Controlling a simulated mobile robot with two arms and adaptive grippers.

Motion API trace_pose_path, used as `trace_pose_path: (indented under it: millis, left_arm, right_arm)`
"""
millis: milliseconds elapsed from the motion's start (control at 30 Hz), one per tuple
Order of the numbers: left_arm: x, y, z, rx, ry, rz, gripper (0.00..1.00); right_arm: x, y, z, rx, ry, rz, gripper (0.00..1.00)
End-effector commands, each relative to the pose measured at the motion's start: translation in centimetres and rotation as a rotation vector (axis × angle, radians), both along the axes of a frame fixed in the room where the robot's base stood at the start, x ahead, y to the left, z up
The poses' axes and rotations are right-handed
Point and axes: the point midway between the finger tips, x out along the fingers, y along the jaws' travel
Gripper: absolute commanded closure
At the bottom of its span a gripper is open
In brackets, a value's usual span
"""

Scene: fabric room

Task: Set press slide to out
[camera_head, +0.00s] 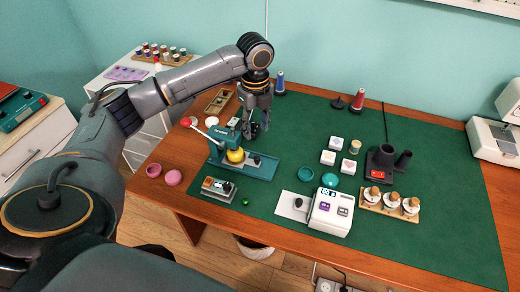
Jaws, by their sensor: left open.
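A teal hand press (222,153) with a red-knobbed lever stands on the green mat, left of the middle. A yellow round part (235,156) sits under its head. The press slide (265,166) appears as a flat plate with a small dark knob, on the right part of the base; its exact position along the base is hard to tell. My left gripper (251,133) is open and points down just behind and above the press. It hides some of the press's back. My right gripper is out of view.
A small control box (218,189) lies in front of the press, and a green button (245,202) lies near it. A white device (331,212) stands to the right. Pink round pieces (173,177) lie at left. Thread spools (279,84) stand behind.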

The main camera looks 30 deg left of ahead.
Motion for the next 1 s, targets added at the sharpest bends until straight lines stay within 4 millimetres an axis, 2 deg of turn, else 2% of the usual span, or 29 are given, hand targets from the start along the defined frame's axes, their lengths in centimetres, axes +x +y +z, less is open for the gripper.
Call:
trace_pose_path:
  millis: [33, 100, 200, 333, 500, 667, 1000]
  left_arm:
    - [-0.1, 0.0, -1.0, 0.001, 0.003, 0.0, 0.58]
    - [-0.1, 0.0, -2.5, 0.0, 0.004, 0.001, 0.58]
    - [-0.1, -0.1, -4.7, 0.0, 0.003, 0.0, 0.58]
    - [-0.1, -0.1, -7.4, 0.0, 0.002, 0.001, 0.58]
    - [0.0, -0.1, -10.2, -0.001, 0.0, 0.001, 0.58]
    - [0.0, 0.0, -11.7, 0.001, 0.0, 0.0, 0.58]
    - [0.0, -0.1, -12.1, 0.0, -0.002, 0.0, 0.58]
  right_arm:
    - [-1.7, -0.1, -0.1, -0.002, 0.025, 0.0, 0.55]
    - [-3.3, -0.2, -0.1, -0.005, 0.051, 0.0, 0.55]
    - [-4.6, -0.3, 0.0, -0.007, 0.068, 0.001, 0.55]
    - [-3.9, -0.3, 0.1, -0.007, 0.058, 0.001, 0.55]
    - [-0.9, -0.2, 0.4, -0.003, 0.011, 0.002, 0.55]
    - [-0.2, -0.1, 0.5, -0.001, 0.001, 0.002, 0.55]
    - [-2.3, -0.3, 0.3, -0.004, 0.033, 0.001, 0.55]
